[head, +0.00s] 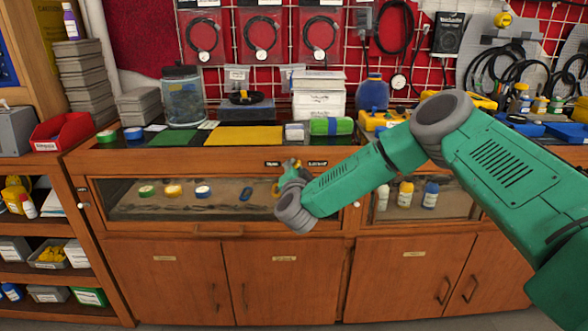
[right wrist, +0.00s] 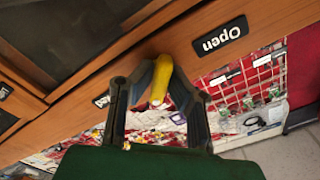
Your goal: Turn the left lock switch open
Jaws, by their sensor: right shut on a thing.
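My right gripper (head: 290,168) comes in from the right and is at the wooden cabinet's upper front rail, between two small black labels. In the right wrist view, its two dark fingers (right wrist: 160,68) close together around a yellow lever-like piece (right wrist: 182,88), which seems to be the lock switch. The fingers hide part of it, so its exact angle cannot be told. A black "Open" label (right wrist: 220,40) is on the wood beside it, and a second black label (right wrist: 102,100) is on the other side. My left gripper is not in view.
Glass display fronts (head: 170,200) lie below the rail, with tape rolls and bottles behind them. A white knob (head: 357,204) sits between the panes. The countertop holds a green mat (head: 172,138), a yellow mat (head: 243,136) and a glass jar (head: 183,98). Open shelves stand at the left.

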